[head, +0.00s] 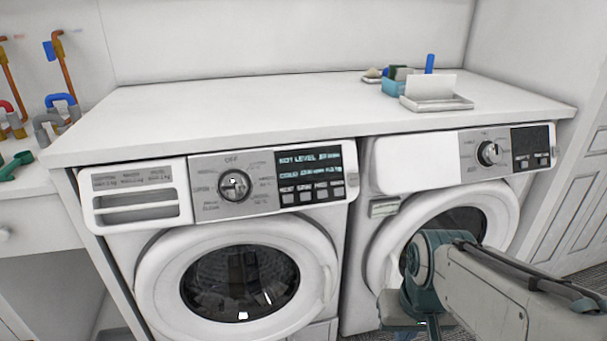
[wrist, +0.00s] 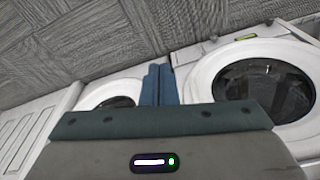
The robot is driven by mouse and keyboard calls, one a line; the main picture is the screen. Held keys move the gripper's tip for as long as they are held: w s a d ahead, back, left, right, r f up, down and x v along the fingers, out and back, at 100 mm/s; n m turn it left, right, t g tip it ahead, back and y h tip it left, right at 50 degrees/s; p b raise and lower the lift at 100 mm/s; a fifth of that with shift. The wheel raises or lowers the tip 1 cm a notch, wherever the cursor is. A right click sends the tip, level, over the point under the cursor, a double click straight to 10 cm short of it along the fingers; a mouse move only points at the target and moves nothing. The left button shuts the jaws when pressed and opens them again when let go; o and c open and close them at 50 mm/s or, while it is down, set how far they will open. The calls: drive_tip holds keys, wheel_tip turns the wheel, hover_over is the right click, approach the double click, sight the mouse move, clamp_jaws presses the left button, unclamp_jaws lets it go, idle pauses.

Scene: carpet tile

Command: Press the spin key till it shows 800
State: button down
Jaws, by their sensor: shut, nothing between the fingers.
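In the head view, the left machine's control panel has a dial (head: 235,186), a lit display (head: 311,160) and a row of small keys (head: 312,195) below it. The display text is too small to read surely, and I cannot tell which key is spin. My gripper shows in the wrist view (wrist: 159,72), its blue fingers shut together and empty. In the head view my arm is at the lower right, in front of the right machine and apart from the left panel; the fingertips are hard to make out there.
The right machine (head: 442,163) has its own dial (head: 490,153) and a dark display. A white countertop (head: 230,105) spans both machines, with a white tray (head: 437,104) and a blue container (head: 394,88) on it. Pipes stand at the far left. Carpet (wrist: 75,45) fills the wrist view's upper left.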

drive_tip(key=shift+s, duration=0.15)
drive_tip(key=w+a+r+m+g+y+p, duration=0.1)
drive_tip(key=w+a+r+m+y+p, duration=0.15)
drive_tip(key=a+m+y, duration=0.35)
drive_tip(key=w+a+r+m+g+y+p, duration=0.1)
drive_tip(key=w+a+r+m+y+p, duration=0.2)
drive_tip(key=a, duration=0.5)
drive_tip(key=w+r+m+t+y+p, duration=0.2)
drive_tip(key=w+m+t, duration=0.3)
drive_tip(key=w+m, duration=0.2)
drive_tip(key=w+r+m+t+y+p, duration=0.2)
drive_tip(key=w+r+m+t+y, duration=0.1)
drive_tip(key=w+m, duration=0.3)
drive_tip(key=shift+w+d+m+t+y, duration=0.3)
drive_tip(key=shift+w+d+m+t, duration=0.1)
drive_tip(key=shift+w+t, duration=0.5)
